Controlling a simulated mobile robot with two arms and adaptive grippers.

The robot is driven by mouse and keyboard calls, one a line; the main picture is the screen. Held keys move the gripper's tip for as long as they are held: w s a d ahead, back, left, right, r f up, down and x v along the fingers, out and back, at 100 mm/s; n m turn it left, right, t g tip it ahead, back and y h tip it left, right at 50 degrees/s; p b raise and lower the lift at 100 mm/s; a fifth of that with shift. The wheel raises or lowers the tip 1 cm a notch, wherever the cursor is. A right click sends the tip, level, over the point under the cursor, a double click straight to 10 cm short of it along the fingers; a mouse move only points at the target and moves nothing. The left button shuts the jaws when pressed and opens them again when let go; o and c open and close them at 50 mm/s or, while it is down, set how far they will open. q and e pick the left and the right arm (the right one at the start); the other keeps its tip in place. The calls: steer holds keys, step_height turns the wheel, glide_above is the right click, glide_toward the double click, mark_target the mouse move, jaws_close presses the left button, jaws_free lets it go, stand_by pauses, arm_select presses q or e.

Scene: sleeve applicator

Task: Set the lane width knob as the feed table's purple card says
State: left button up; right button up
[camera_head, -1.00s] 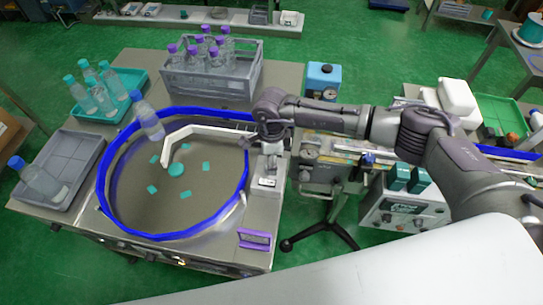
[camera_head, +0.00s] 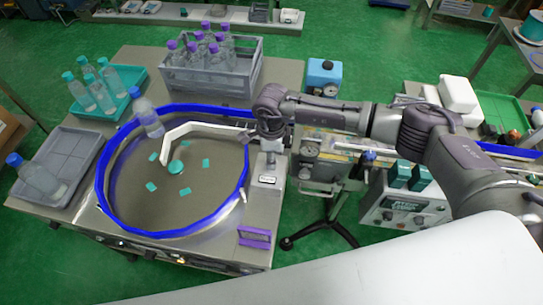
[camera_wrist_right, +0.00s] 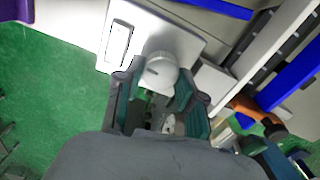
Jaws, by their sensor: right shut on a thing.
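The round feed table (camera_head: 205,215) has a blue rim. A purple card (camera_head: 254,238) stands at its front right edge; its writing is too small to read. The lane width knob (camera_wrist_right: 160,72) is a pale round dial with a dark line, on a white bracket beside a label plate (camera_wrist_right: 119,43). My right gripper (camera_head: 268,146) is over this bracket, right of the rim. In the right wrist view, its dark teal-padded fingers (camera_wrist_right: 156,98) are shut on the knob, one on each side. In the head view the gripper hides the knob. My left gripper is not in view.
A clear bottle (camera_head: 148,118) stands at the rim by a white curved guide (camera_head: 195,129). A grey crate (camera_head: 215,82) of purple-capped bottles, a teal tray (camera_head: 128,108) and a grey tray (camera_head: 60,165) surround the table. A machine (camera_head: 312,172) stands close to the right.

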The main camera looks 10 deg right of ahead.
steer(key=m+b, duration=0.2)
steer(key=m, duration=0.2)
steer(key=shift+f+b, duration=0.1)
steer(key=shift+b, duration=0.3)
steer(key=m+b, duration=0.2)
steer(key=m, duration=0.2)
steer(key=shift+m+b, duration=0.4)
steer(key=m+b, duration=0.2)
steer(key=m, duration=0.2)
steer(key=shift+m, duration=0.3)
steer(key=m+b, duration=0.2)
steer(key=m, duration=0.2)
steer(key=shift+a, duration=0.15)
steer(key=m+b, duration=0.1)
steer(key=m, duration=0.4)
steer(key=shift+b, duration=0.4)
steer(key=m, duration=0.4)
steer(key=shift+a+m+b, duration=0.1)
steer(key=shift+m+b, duration=0.2)
steer(key=shift+b, duration=0.1)
steer(key=m, duration=0.4)
steer(key=shift+r, duration=0.2)
steer(key=shift+w+m, duration=0.1)
steer(key=shift+m, duration=2.1)
